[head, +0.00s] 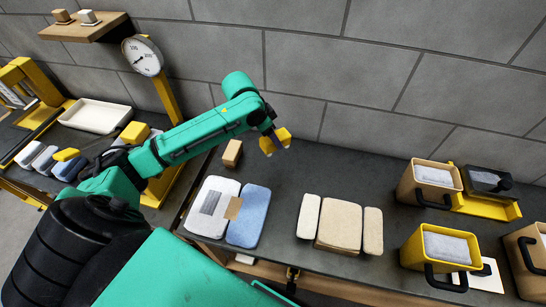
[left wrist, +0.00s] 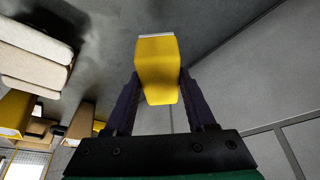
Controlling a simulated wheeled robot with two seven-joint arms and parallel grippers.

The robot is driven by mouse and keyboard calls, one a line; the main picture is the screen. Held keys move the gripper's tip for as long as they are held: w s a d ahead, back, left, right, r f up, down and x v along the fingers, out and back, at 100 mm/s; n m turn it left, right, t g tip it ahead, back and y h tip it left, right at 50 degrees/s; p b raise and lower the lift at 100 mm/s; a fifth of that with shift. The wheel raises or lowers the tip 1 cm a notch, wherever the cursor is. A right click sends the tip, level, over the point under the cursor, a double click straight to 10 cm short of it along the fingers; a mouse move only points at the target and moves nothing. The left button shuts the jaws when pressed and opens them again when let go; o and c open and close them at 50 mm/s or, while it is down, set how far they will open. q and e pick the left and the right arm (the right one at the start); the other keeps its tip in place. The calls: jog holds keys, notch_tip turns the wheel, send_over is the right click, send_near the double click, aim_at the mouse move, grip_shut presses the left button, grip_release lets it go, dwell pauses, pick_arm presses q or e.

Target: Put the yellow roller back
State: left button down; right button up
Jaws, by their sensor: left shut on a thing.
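My left gripper (head: 275,142) is above the dark bench (head: 285,195), in front of the grey wall. It is shut on a yellow block-like thing (left wrist: 157,65), which I take to be the yellow roller. In the left wrist view it sits between the two dark fingers, with a pale strip along its far end. In the head view only its yellow parts show around the fingers. It is held clear of the bench. My right gripper is not in view.
A small tan block (head: 232,153) stands left of the gripper. White and blue pads (head: 248,216) and beige pads (head: 340,225) lie in front. Yellow (head: 412,250) and tan (head: 405,183) hoppers stand at right. A dial scale (head: 142,56) and white tray (head: 94,116) are at left.

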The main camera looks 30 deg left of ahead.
aim_at(262, 146)
pick_arm(q)
notch_tip(262, 146, down, 5)
jog(key=shift+f, duration=0.1)
notch_tip(262, 146, down, 5)
jog(key=shift+f+p, duration=0.1)
jog(key=shift+p, duration=0.3)
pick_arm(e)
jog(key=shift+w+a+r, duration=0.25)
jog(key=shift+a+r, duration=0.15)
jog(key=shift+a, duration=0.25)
pick_arm(q)
jog(key=shift+f, duration=0.1)
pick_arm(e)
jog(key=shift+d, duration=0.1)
pick_arm(q)
jog(key=shift+c, duration=1.1)
grip_release()
jog(key=v, duration=1.2)
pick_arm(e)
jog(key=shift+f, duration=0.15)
